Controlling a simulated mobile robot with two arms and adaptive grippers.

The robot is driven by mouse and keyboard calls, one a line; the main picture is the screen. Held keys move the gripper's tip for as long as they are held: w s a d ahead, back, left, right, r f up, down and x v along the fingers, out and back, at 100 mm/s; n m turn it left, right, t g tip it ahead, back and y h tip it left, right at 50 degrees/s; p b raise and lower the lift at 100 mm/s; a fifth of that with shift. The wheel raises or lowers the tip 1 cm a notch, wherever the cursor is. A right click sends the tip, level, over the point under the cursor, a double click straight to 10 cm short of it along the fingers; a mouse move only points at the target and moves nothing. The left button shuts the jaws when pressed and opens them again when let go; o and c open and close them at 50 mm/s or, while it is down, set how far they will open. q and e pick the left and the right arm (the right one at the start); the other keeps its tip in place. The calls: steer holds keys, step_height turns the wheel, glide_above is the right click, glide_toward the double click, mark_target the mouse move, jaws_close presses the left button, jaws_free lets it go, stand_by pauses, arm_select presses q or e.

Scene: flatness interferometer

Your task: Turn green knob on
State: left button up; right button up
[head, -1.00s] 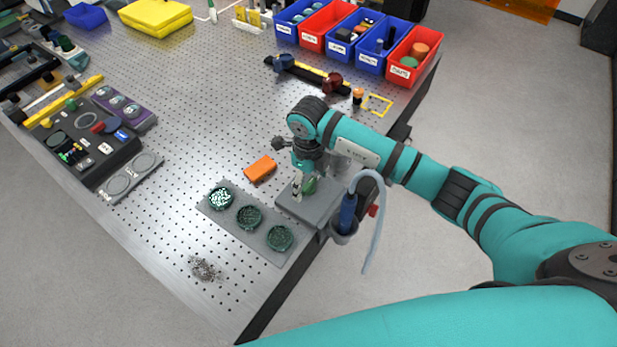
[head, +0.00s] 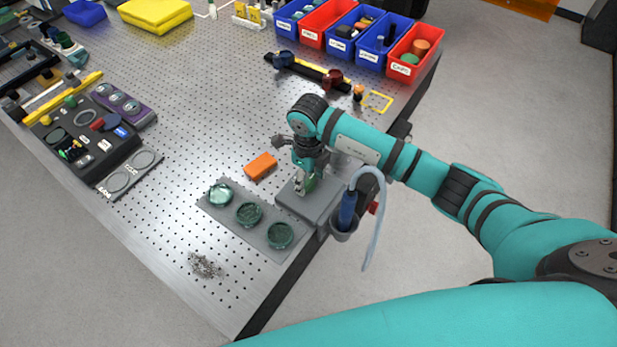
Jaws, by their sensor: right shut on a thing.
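The green knob (head: 312,182) sits on top of a grey box (head: 308,207) near the right edge of the perforated table. My right gripper (head: 305,186) points down over the box and is shut on the green knob, which it partly hides. The knob's exact turn angle cannot be told. My left gripper is not in the head view.
A grey plate (head: 217,207) with three round green dishes lies left of the box. An orange block (head: 261,166) lies behind it. A blue tool stands in a holder (head: 344,231) at the table edge. Metal bits (head: 204,266) lie near the front.

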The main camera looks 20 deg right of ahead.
mark_target(309, 180)
steer(key=shift+f+n+b, duration=0.15)
steer(key=shift+n+b, duration=0.25)
steer(key=shift+b, duration=0.2)
steer(key=n+b, duration=1.3)
steer(key=b, duration=0.6)
steer(key=shift+n, duration=0.4)
steer(key=shift+n+b, duration=1.5)
steer(key=shift+n, duration=0.1)
steer(key=shift+r, duration=0.25)
steer(key=o, duration=1.2)
step_height(309, 180, up, 12)
steer(key=shift+f, duration=0.1)
